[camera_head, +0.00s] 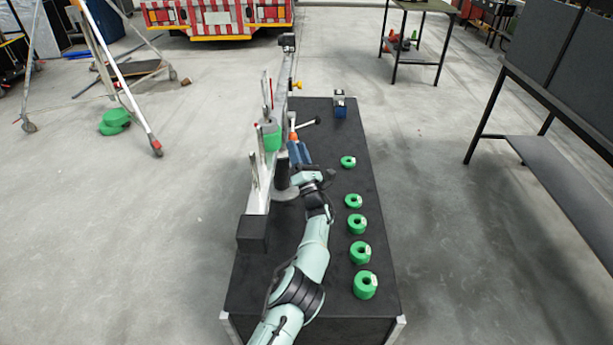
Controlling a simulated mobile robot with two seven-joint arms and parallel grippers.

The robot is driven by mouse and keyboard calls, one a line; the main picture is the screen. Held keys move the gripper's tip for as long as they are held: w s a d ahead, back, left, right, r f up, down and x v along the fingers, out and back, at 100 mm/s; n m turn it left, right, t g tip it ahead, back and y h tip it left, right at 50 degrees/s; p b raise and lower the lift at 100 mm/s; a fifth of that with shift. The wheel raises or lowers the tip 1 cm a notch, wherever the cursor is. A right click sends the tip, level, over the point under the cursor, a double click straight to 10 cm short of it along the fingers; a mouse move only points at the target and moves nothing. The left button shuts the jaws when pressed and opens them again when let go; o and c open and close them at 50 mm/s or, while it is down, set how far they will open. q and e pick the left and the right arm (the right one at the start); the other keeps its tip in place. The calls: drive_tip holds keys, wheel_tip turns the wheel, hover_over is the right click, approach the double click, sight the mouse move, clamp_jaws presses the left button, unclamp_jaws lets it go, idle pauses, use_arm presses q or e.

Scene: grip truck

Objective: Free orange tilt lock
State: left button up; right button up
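The orange tilt lock (293,137) is a small orange part on the metal device, with a dark lever (306,127) reaching right from beside it. The device is a long grey metal beam (257,200) with upright posts, lying along the left side of the black table. A blue block (299,153) sits just below the orange part. My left gripper (309,175) is close below the blue block, near the device's round base. Its fingers are too small and dark to tell open from shut, and I cannot tell whether it touches anything. My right gripper is not in view.
Several green ring weights (365,285) stand in a row along the right side of the black table (325,315). A green weight (271,137) is on the device. A small blue and grey item (340,104) stands at the table's far end.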

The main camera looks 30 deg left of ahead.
use_arm(q)
drive_tip(key=p+v, duration=0.1)
drive_tip(key=v, duration=1)
drive_tip(key=shift+r, duration=0.1)
